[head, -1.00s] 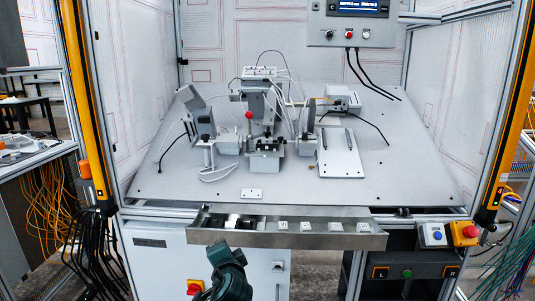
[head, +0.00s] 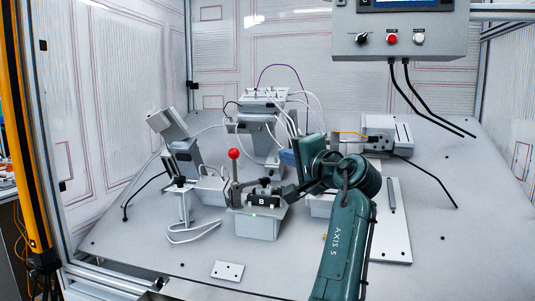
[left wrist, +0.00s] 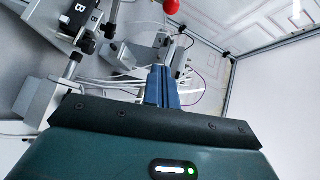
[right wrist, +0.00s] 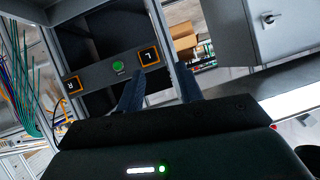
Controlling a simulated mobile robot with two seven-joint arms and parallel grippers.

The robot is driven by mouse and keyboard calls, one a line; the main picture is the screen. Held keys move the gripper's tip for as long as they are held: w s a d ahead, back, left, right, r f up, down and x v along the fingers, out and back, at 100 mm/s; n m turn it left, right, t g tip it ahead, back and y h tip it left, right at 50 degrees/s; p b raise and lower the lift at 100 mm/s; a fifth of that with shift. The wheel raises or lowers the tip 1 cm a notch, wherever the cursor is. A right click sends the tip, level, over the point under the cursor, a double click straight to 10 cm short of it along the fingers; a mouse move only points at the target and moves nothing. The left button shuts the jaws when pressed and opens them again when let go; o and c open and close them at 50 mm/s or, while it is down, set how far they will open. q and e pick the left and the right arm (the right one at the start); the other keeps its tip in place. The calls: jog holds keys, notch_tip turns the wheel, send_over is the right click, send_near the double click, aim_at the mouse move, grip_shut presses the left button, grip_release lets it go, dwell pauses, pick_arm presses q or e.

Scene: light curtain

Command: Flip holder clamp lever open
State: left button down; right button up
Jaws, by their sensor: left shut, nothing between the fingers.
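The holder (head: 256,225) is a grey block on the plate. A black part marked "B" (head: 263,201) lies in it, and this part also shows in the left wrist view (left wrist: 80,31). The clamp lever stands about upright at the holder's left side, topped by a red ball knob (head: 233,154). The knob is partly cut off in the left wrist view (left wrist: 171,6). My left gripper (head: 287,158) is shut and empty, right of the lever and apart from the knob. Its blue fingers show together in the left wrist view (left wrist: 163,82). My right gripper (right wrist: 160,70) is open and empty, low by the button panel.
Grey sensor posts (head: 185,155) stand left of the holder. A cabled unit (head: 262,115) stands behind it. A flat white panel (head: 395,225) lies to the right, partly behind my arm.

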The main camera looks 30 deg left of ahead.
pick_arm(q)
jog(key=w+a+p, duration=0.2)
jog(key=a, duration=0.9)
jog(key=shift+a+f, duration=0.15)
jog(key=shift+f, duration=0.2)
pick_arm(e)
jog(key=shift+s+d+r+n, duration=0.1)
jog(key=shift+s+r+n, duration=0.2)
jog(key=shift+r, duration=0.2)
pick_arm(q)
jog(key=shift+a, duration=0.15)
pick_arm(e)
jog(key=shift+d+r, duration=0.1)
